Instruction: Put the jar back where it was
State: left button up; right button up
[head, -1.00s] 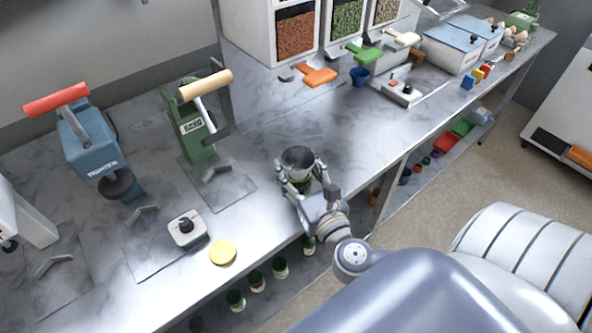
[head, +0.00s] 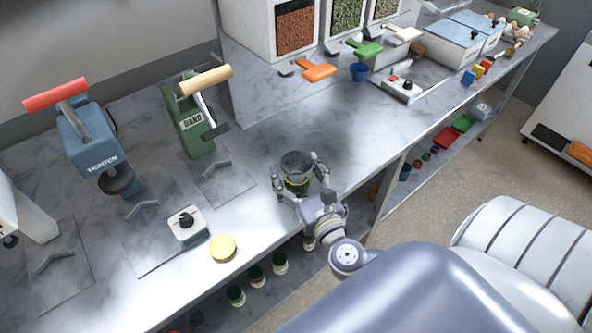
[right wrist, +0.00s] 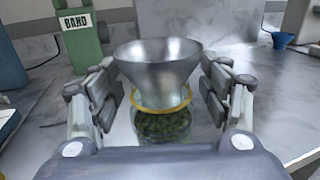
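The glass jar (head: 296,186) stands upright on the marble counter near its front edge, with a yellow ring at its neck and a metal funnel (head: 297,163) on top. In the right wrist view the jar (right wrist: 163,128) holds green contents, with the funnel (right wrist: 158,68) above it. My right gripper (head: 301,181) is around the jar with its fingers spread. In the right wrist view, gaps show between the fingers and the jar on both sides. The jar's base is hidden by my gripper's palm. My left gripper is not in view.
A green BAND press (head: 194,125) and a blue TIGHTEN press (head: 88,150) stand at the left. A yellow lid (head: 223,248) and a small box with a black knob (head: 187,226) lie nearby. Several jars (head: 257,276) stand on the shelf below. Counter right of the jar is clear.

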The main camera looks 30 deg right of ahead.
jog(key=s+a+b, duration=0.2)
jog(key=s+b, duration=0.1)
jog(key=s, duration=0.9)
jog(key=shift+w+r, duration=0.1)
dwell(0.4)
